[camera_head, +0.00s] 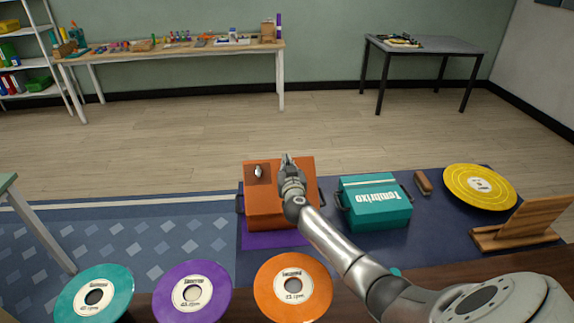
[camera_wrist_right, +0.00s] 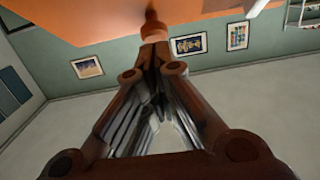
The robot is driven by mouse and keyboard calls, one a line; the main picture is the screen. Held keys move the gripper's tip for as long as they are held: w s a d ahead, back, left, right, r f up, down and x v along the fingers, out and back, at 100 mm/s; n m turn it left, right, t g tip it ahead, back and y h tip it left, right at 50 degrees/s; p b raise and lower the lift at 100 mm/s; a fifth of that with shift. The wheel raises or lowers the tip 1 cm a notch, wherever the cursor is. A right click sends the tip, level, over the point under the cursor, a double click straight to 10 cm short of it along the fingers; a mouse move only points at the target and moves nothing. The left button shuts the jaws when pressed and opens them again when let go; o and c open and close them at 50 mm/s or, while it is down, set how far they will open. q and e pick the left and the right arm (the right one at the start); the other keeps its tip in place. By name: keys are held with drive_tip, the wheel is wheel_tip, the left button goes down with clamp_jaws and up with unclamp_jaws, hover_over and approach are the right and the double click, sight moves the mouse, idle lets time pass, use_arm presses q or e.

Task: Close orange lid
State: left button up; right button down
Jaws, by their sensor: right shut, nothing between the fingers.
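The orange box (camera_head: 265,215) sits on the floor mat in front of me, left of the teal box. Its orange lid (camera_head: 305,168) shows at the top, with a darker patch and a small metal piece (camera_head: 259,171) at the upper left. I cannot tell how far the lid is open. My right gripper (camera_head: 288,159) is shut and empty over the lid's upper part, hiding some of it. In the right wrist view the shut fingertips (camera_wrist_right: 153,38) are close to an orange surface (camera_wrist_right: 85,18); contact is unclear. My left gripper is not in view.
A teal box (camera_head: 372,215) stands right of the orange box, with a brown brush (camera_head: 423,183) and yellow disc (camera_head: 480,187) beyond. Teal (camera_head: 95,292), purple (camera_head: 193,290) and orange (camera_head: 293,287) discs stand along the near edge. Floor behind the boxes is clear.

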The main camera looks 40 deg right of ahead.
drive_tip(key=shift+w+d+g+p, duration=0.2)
drive_tip(key=shift+w+g+p, duration=0.15)
drive_tip(key=shift+p, duration=0.3)
drive_tip(key=shift+w+d+f+g+y+p, duration=0.15)
drive_tip(key=shift+w+d+g+y+p, duration=0.2)
drive_tip(key=shift+w+p, duration=0.35)
drive_tip(key=shift+w+d+f+g+y+p, duration=0.35)
drive_tip(key=shift+w+f+g+p, duration=0.2)
drive_tip(key=shift+w+p, duration=0.1)
drive_tip(key=shift+w+d+f+g+y+b, duration=0.2)
drive_tip(key=shift+w+f+g+b, duration=0.1)
drive_tip(key=shift+w+f, duration=0.15)
drive_tip(key=shift+w+d+f+g+y+b, duration=0.15)
drive_tip(key=shift+w+f+g, duration=0.15)
drive_tip(key=shift+f, duration=0.15)
drive_tip(key=shift+w+d+f+b, duration=0.3)
drive_tip(key=shift+w+f+b, duration=0.35)
drive_tip(key=shift+b, duration=0.75)
drive_tip(key=shift+w+d+f+b, duration=0.25)
drive_tip(key=shift+w+f+b, duration=0.15)
drive_tip(key=shift+f+b, duration=0.8)
drive_tip(key=shift+w+d+f+b, duration=0.3)
drive_tip(key=shift+w+f+b, duration=0.25)
drive_tip(key=shift+b, duration=1.1)
